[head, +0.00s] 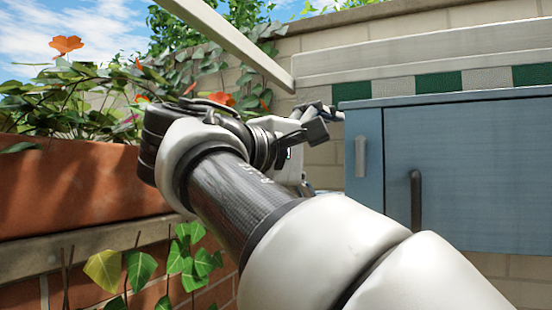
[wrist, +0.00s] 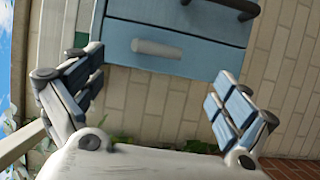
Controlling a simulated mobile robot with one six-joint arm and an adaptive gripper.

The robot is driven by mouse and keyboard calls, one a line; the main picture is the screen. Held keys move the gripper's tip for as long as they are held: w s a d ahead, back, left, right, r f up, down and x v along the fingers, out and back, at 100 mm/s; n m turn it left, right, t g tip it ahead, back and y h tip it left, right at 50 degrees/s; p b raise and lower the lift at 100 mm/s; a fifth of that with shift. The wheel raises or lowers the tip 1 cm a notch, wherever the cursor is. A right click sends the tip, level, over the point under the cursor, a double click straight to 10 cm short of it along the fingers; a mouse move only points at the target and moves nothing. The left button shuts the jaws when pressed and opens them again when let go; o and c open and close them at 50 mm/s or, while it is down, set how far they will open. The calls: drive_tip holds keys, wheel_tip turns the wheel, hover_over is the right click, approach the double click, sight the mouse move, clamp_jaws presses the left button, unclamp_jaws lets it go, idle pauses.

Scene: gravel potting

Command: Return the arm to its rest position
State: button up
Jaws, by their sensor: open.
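My arm reaches from the lower right of the head view up to the middle. My gripper (head: 320,121) is at its far end, beside the left edge of the blue cabinet, partly hidden by my own wrist. In the wrist view my gripper (wrist: 158,66) has its two fingers spread wide apart. Nothing is between them. The blue cabinet (wrist: 205,53) shows beyond the fingers; I cannot tell how far off it is.
The blue cabinet (head: 470,165) has a pale handle (head: 360,157) and a dark handle (head: 417,200). A terracotta planter (head: 75,190) with orange flowers is left of my arm. A pale beam (head: 235,42) slants above it. Ivy (head: 190,255) hangs below. A brick wall (head: 400,25) stands behind.

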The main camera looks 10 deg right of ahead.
drive_tip(key=shift+s+a, duration=0.35)
drive_tip(key=shift+a, duration=0.2)
drive_tip(key=s+d+f+g+y+b, duration=0.1)
drive_tip(key=s+d+f+y+b, duration=0.2)
drive_tip(key=f, duration=0.9)
drive_tip(key=s+d+f+g+y+b, duration=0.15)
drive_tip(key=f+b, duration=0.45)
drive_tip(key=f, duration=0.7)
drive_tip(key=s+d+f+y+b, duration=0.1)
drive_tip(key=s+f+y+b, duration=0.2)
drive_tip(key=f, duration=0.9)
drive_tip(key=s+a+f+m+g+y+b, duration=0.1)
drive_tip(key=s+f+b, duration=0.3)
drive_tip(key=f, duration=0.8)
drive_tip(key=s+a+f+m+y+b, duration=0.3)
drive_tip(key=s+f, duration=0.3)
drive_tip(key=f, duration=0.6)
drive_tip(key=s+a+f+m+g+y+b, duration=0.1)
drive_tip(key=s+f+b, duration=0.4)
drive_tip(key=f, duration=0.7)
drive_tip(key=shift+a+m+g+y+b, duration=0.45)
drive_tip(key=shift+a+m+y, duration=0.35)
drive_tip(key=shift+a+y, duration=0.35)
drive_tip(key=shift+d+f, duration=0.1)
drive_tip(key=shift+c, duration=0.5)
